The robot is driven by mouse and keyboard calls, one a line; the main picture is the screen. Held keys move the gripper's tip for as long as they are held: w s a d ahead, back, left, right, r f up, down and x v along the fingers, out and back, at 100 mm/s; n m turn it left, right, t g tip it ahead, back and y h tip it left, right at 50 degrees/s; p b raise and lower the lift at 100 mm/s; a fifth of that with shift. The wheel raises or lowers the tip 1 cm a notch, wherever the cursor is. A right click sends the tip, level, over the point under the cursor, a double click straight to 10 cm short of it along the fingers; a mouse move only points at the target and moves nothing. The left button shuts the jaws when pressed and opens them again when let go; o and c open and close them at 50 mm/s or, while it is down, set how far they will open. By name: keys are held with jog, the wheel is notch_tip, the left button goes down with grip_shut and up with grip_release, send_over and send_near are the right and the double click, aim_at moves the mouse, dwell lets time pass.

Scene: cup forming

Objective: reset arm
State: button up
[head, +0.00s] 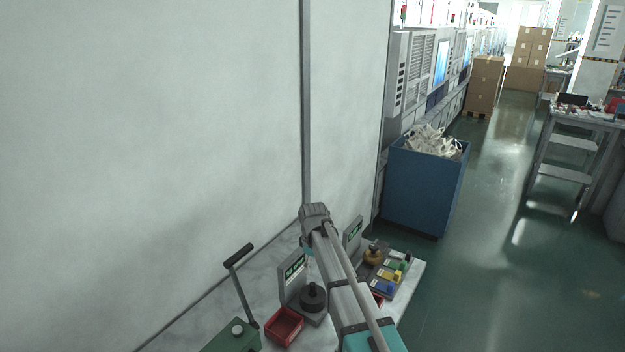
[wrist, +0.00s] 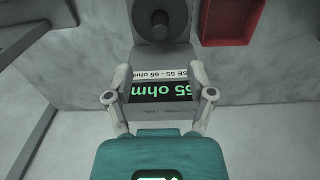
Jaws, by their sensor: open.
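My arm (head: 345,290) reaches from the bottom of the head view over a light workbench (head: 245,312) against a pale wall. In the wrist view my gripper (wrist: 158,98) is open, its two fingers apart with nothing between them. Beyond the fingers is a meter display (wrist: 160,90) with green digits reading 65 ohm. A dark round fixture (wrist: 155,20) sits on the meter's base. In the head view the fixture (head: 313,296) stands left of my arm, in front of the display (head: 293,272). The fingertips are hidden in the head view.
A red tray (head: 284,326) and a green lever press (head: 236,335) stand at the left of the bench. A second display (head: 353,233), a brass-coloured piece (head: 373,255) and a block of coloured parts (head: 393,275) are at the right. A blue bin (head: 420,192) stands beyond.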

jog(key=s+d+m, duration=0.5)
jog(key=s+d, duration=0.3)
jog(key=s, duration=0.3)
jog(key=s+d+m, duration=0.6)
jog(key=s+d, duration=0.2)
jog(key=s, duration=0.3)
jog(key=shift+s+d, duration=0.3)
jog(key=shift+d, duration=0.1)
